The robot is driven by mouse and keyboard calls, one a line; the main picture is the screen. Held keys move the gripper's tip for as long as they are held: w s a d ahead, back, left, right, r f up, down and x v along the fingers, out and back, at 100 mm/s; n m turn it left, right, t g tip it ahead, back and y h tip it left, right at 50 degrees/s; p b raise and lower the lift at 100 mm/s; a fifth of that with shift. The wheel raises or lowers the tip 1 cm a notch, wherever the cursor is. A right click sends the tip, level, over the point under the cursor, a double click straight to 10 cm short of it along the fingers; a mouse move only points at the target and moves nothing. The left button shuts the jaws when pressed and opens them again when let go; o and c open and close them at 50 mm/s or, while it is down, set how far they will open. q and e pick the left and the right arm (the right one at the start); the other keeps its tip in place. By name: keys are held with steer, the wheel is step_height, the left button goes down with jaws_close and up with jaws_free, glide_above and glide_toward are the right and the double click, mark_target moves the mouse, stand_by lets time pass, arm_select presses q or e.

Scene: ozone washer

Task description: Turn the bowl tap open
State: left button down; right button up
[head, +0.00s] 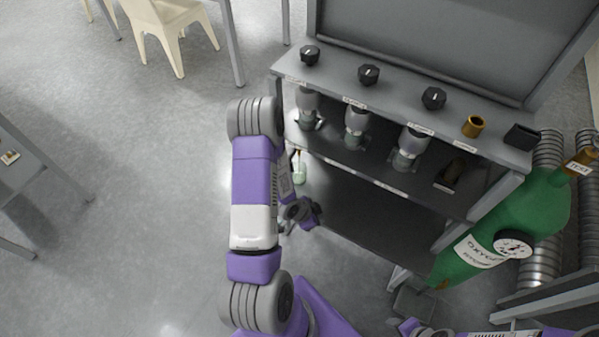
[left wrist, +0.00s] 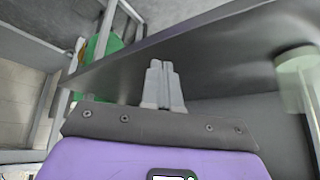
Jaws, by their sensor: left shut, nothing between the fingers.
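My left gripper (left wrist: 160,68) is shut and empty in the left wrist view, its two grey fingers side by side in front of a dark flat panel. In the head view my left arm reaches along the left side of the grey bench (head: 385,190), with its wrist low by the bench's left end; the fingertips cannot be made out there. A pale green glass-like piece (head: 299,168) hangs near that wrist. A pale green round piece (left wrist: 298,75) also shows at the right of the left wrist view, apart from the fingers. I cannot tell which part is the bowl tap. My right gripper's fingers are not visible.
Black knobs (head: 368,74) and a brass fitting (head: 473,126) line the bench top. Grey-capped fittings (head: 356,124) stand on the shelf below. A green oxygen cylinder (head: 520,220) leans at the right. Open floor lies left of my arm, with a cream chair (head: 165,28) behind.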

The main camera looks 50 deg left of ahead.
arm_select(q)
steer(key=s+d+f+m+g, duration=0.4)
steer(key=s+m+g, duration=0.15)
steer(key=m, duration=0.35)
steer(key=m+g+y+p, duration=0.1)
steer(key=m+g+y, duration=0.1)
steer(key=m+y, duration=1.75)
glide_toward(293, 169)
steer(key=shift+m+h, duration=0.25)
steer(key=shift+m, duration=0.2)
steer(key=a, duration=0.2)
steer(key=a+b, duration=0.1)
steer(key=a, duration=0.1)
steer(key=a+b, duration=0.1)
steer(key=a, duration=0.1)
steer(key=shift+s+a+f, duration=0.1)
steer(key=shift+s+a, duration=0.25)
steer(key=shift+a, duration=0.15)
